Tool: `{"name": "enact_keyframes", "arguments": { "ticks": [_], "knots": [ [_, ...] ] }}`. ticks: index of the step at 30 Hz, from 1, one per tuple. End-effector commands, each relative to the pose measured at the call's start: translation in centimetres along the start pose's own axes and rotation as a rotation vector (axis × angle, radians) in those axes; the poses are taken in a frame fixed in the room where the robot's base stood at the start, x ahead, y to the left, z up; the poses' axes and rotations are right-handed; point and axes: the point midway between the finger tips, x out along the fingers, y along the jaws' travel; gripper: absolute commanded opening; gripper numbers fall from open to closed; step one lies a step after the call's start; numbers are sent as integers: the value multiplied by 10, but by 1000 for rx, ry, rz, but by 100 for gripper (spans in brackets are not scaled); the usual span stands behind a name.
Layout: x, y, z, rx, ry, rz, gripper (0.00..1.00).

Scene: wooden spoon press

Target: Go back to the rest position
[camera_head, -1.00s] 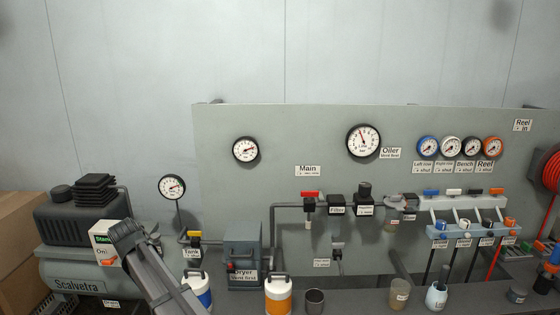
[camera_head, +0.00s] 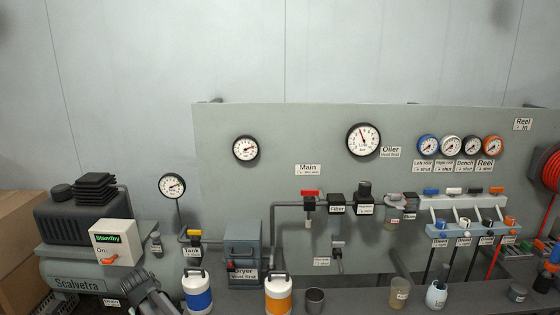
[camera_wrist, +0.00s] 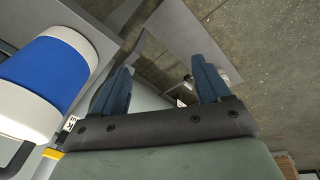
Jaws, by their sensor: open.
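My gripper (camera_wrist: 165,85) is open and empty in the wrist view, its two blue-grey fingers set wide apart. In the head view my arm shows at the bottom left, below the compressor's control box (camera_head: 113,243), and the gripper's fingers cannot be made out there. The box carries a green "Standby" sign and an orange switch (camera_head: 109,260). The white canister with a blue band (camera_head: 198,298) stands just right of my arm. It also shows large at the left of the wrist view (camera_wrist: 45,85), apart from the fingers.
A dark grey compressor (camera_head: 80,222) stands at the left, beside cardboard boxes (camera_head: 20,235). An orange-banded canister (camera_head: 278,296) and a dark cup (camera_head: 315,301) stand on the bench. The grey panel (camera_head: 300,140) carries gauges, valves and hoses. The wall above is clear.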

Motion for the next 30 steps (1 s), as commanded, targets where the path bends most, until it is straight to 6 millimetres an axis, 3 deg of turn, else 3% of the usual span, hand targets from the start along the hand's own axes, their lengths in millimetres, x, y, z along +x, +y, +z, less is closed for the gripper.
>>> {"name": "enact_keyframes", "arguments": {
  "ticks": [7,17,24,30],
  "knots": [
    [67,31,78,200,-98,-61,76],
    [150,75,193,335,-231,-87,76],
    [202,94,295,437,-336,-115,76],
    [234,96,382,524,-424,-145,76]
  ]
}}
